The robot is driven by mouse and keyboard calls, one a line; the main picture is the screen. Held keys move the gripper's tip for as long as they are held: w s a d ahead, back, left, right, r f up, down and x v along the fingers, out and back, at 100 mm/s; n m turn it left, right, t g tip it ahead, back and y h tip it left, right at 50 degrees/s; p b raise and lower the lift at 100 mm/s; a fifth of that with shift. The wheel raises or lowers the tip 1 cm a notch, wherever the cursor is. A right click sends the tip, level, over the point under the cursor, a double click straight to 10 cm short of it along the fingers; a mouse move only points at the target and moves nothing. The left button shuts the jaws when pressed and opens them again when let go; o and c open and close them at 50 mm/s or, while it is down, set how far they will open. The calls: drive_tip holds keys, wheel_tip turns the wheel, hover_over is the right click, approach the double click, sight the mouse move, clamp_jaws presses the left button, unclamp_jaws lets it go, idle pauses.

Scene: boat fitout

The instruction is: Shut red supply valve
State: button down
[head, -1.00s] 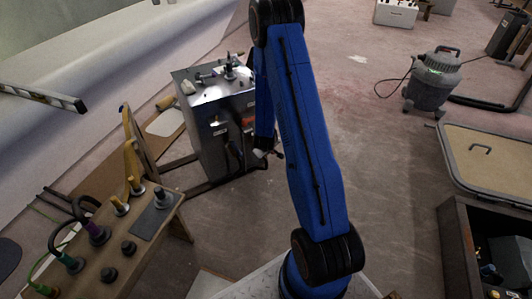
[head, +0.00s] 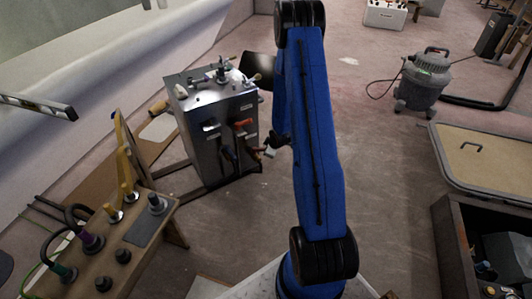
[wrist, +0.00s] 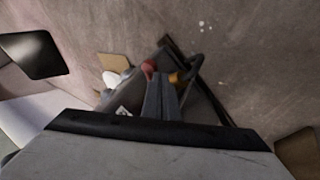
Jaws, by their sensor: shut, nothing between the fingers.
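The red valve handle (head: 243,123) lies roughly level on the front of the steel cabinet (head: 195,140), near its upper right. In the wrist view, a red rounded part (wrist: 148,68) shows just beyond and left of my fingertips, with an orange-yellow part (wrist: 180,78) to their right. My gripper (head: 270,150) is beside the cabinet's right side in the head view, partly hidden by my blue arm. Its fingers (wrist: 160,80) are together and hold nothing. I cannot tell whether they touch the red part.
Dark hoses or levers (head: 226,155) hang on the cabinet front below the handle. Fittings stand on the cabinet top. A wooden bench (head: 128,262) with plugs and hoses is at the lower left. A grey vacuum (head: 423,80) stands at right. The floor between is clear.

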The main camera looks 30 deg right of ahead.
drive_tip(key=shift+n+y, duration=0.6)
drive_tip(key=shift+n, duration=0.3)
drive_tip(key=shift+w+d, duration=1.45)
drive_tip(key=shift+w, duration=0.05)
drive_tip(key=shift+r, duration=0.1)
